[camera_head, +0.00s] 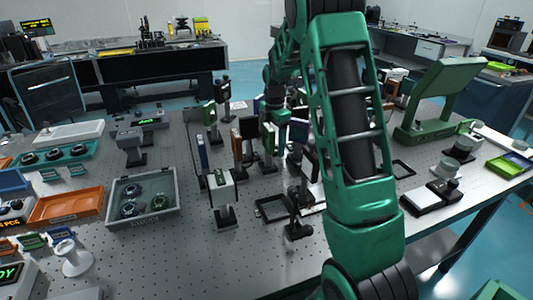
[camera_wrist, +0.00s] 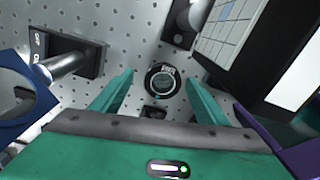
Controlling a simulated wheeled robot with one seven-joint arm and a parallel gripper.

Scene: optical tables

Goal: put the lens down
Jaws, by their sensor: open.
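In the wrist view a small round lens (camera_wrist: 162,81) in a black ring mount, with pale lettering on its rim, shows between and beyond the fingertips over the perforated table. I cannot tell whether it lies flat on the table or sits on a low holder. My gripper (camera_wrist: 160,88) is open, with one teal finger on each side and visible gaps to the lens. In the head view my gripper (camera_head: 272,138) is low among the upright optics mounts. The lens cannot be made out there.
The optical table (camera_head: 190,262) is crowded around my gripper with posts and mounts. A white-faced block (camera_head: 222,192) stands in front. A grey tray (camera_head: 178,206) holding round lenses, an orange tray (camera_head: 70,205) and a teal tray (camera_head: 95,154) are at left. A green stand (camera_head: 435,100) is at right.

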